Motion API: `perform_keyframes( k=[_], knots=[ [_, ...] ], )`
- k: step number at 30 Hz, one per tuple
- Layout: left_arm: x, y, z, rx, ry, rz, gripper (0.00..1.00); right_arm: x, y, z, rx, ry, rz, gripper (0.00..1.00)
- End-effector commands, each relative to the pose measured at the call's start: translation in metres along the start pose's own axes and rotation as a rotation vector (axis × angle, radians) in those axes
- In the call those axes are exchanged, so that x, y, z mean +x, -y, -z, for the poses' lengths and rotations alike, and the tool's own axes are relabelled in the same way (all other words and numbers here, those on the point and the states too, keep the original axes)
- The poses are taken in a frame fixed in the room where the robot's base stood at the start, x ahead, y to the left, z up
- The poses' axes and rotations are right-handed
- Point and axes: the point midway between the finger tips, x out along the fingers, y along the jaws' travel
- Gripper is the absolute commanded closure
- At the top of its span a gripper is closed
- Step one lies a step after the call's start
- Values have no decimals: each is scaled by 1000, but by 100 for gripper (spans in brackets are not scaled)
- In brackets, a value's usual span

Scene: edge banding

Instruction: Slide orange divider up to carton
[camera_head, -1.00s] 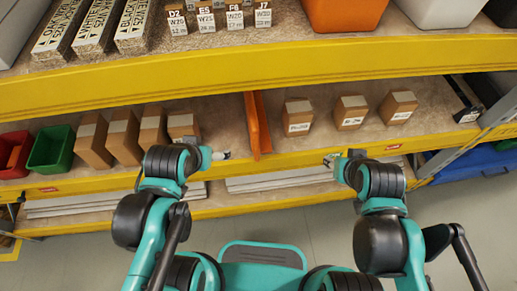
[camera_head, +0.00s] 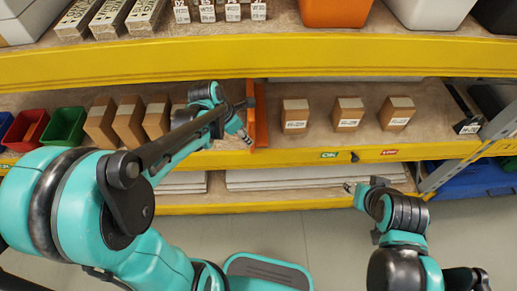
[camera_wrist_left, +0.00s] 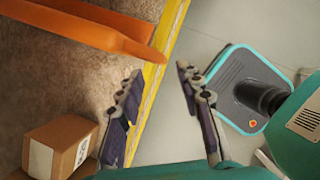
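The orange divider (camera_head: 261,118) stands upright on the middle shelf, with cartons on both sides. My left gripper (camera_head: 244,134) is just left of its front end in the head view. In the left wrist view the gripper (camera_wrist_left: 160,74) has its two fingers apart with nothing between them, and the divider (camera_wrist_left: 95,27) lies beyond the fingertips. A brown carton (camera_wrist_left: 60,146) is beside the left finger there. In the head view, a left-hand carton (camera_head: 156,117) shows, and the one nearest the divider is mostly hidden by my left arm. My right gripper (camera_head: 349,187) is in front of the shelf, away from everything; its fingers are too small to read.
Right of the divider stand three spaced cartons (camera_head: 295,115). Green (camera_head: 63,128) and red (camera_head: 26,130) bins are at the left. The yellow upper shelf edge (camera_head: 300,58) is above, and the yellow lower edge (camera_head: 300,157) runs along the front.

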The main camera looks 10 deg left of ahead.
Motion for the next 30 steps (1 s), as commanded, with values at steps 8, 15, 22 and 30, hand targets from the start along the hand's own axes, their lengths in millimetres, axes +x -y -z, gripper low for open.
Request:
perform_keyframes(
  k=[8, 15, 22, 30],
  knots=[
    [34, -2, 1, -48, 0, 8, 64, 12, 0, -8, 0, 0, 0, 60],
    [70, -1, 1, -47, -1, 7, 64, 24, 0, -17, 0, 0, 0, 60],
    [81, -1, 0, -46, -1, 7, 64, 27, 0, -19, 0, 0, 0, 60],
    [81, -1, 0, -46, -1, 6, 82, 26, 0, -19, 0, 0, 0, 60]
  ],
)
